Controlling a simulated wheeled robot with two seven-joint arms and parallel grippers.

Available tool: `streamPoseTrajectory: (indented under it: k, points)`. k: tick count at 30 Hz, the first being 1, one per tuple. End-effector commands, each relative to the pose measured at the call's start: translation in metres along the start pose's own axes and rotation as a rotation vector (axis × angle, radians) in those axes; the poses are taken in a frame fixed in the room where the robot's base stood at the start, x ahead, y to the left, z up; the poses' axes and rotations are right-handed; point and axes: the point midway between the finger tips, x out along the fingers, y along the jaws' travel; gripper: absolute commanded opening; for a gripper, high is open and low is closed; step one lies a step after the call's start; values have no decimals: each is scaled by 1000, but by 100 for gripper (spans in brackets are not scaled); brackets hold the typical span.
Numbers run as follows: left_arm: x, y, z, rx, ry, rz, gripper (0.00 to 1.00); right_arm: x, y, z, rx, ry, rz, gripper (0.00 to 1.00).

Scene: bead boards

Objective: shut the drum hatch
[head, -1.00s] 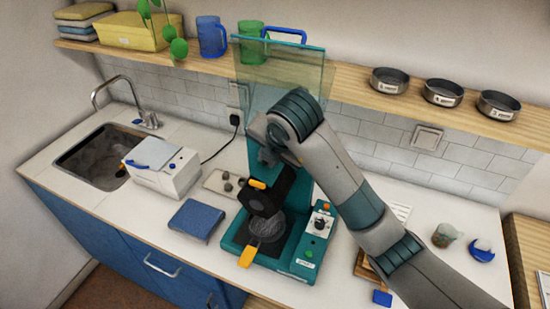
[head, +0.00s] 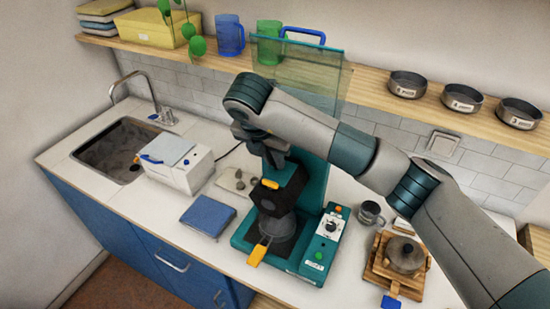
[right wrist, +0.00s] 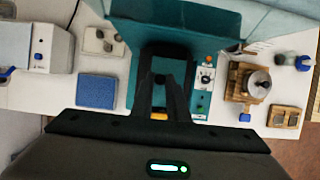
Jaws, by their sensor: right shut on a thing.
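The teal drum machine (head: 241,240) stands on the white counter. Its dark drum (head: 276,234) has an orange handle (head: 258,255) at the front. In the right wrist view my fingers (right wrist: 160,79) meet over the machine, and the grip point is hard to make out. My left gripper is not in view.
A clear teal panel (head: 300,75) rises behind my arm, before the shelf. A blue pad (head: 207,216) and a white box (head: 180,165) lie left of the machine. A wooden stand (head: 378,267) with a round pot and a grey cup (head: 370,213) are at right.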

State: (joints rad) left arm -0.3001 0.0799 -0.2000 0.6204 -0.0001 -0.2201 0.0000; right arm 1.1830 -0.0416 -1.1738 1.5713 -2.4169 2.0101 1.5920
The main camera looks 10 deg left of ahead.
Motion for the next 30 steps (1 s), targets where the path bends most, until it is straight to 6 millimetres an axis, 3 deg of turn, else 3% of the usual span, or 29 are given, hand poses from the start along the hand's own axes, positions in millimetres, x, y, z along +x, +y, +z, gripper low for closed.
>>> streamPoseTrajectory:
  k: [8, 9, 11, 23, 30]
  points:
    - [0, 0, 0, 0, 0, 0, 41, 3, 0, -3, -4, 6, -3, 0]
    - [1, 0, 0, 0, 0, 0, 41, 3, 0, -3, -4, 6, -3, 24]
    - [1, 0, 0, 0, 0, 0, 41, 3, 0, -3, -4, 6, -3, 33]
    - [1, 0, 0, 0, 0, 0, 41, -1, 0, -1, -2, 2, 0, 33]
    - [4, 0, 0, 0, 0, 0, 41, -15, 1, 0, -2, -2, 3, 33]
